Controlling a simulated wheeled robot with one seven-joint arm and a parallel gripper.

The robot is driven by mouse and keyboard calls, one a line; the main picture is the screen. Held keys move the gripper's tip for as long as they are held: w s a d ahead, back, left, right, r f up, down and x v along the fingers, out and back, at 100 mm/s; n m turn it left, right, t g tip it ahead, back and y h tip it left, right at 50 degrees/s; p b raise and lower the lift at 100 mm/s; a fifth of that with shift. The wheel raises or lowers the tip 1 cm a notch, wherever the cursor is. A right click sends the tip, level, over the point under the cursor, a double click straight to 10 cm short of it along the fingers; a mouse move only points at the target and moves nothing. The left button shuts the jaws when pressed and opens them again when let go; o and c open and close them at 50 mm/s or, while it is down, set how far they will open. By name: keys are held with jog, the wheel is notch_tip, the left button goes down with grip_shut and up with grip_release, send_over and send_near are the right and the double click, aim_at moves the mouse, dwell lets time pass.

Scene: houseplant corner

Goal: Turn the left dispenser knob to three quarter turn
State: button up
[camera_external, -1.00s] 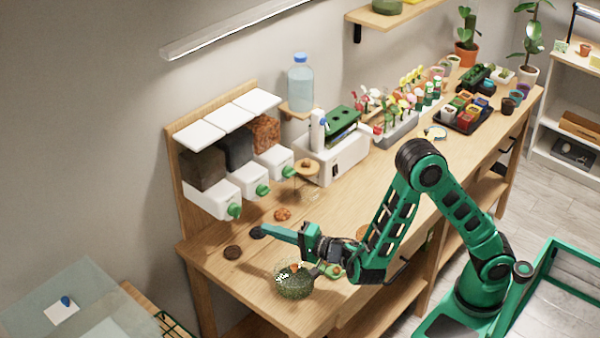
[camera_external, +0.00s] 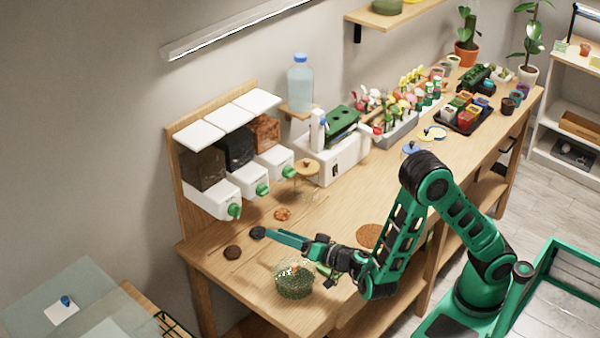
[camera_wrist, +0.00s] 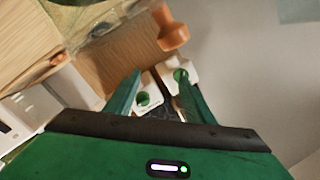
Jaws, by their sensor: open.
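The left dispenser (camera_external: 212,198) is a white unit with a dark-filled bin, at the near end of a row of three on a wooden back panel. Its green knob (camera_external: 234,210) is on its front. My gripper (camera_external: 270,234) is over the worktop, to the right of and lower in the picture than that knob, apart from it. In the wrist view, my gripper (camera_wrist: 155,85) shows two green fingers spread with nothing held. Two green knobs on white fronts show beyond them; I cannot tell which is the left one.
A glass bowl of greenery (camera_external: 294,280) stands near the front edge. A white machine (camera_external: 335,155) stands right of the dispensers. The worktop between discs and bowl is partly clear.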

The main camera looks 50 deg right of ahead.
jog(key=n, duration=0.6)
jog(key=n+h, duration=0.3)
jog(key=n, duration=3.2)
send_near(236, 211)
jog(key=w+f, duration=0.1)
jog(key=w, duration=0.7)
jog(key=shift+t, duration=0.3)
jog(key=shift+w+f, duration=0.1)
jog(key=shift+w, duration=0.05)
jog(key=c, duration=1.1)
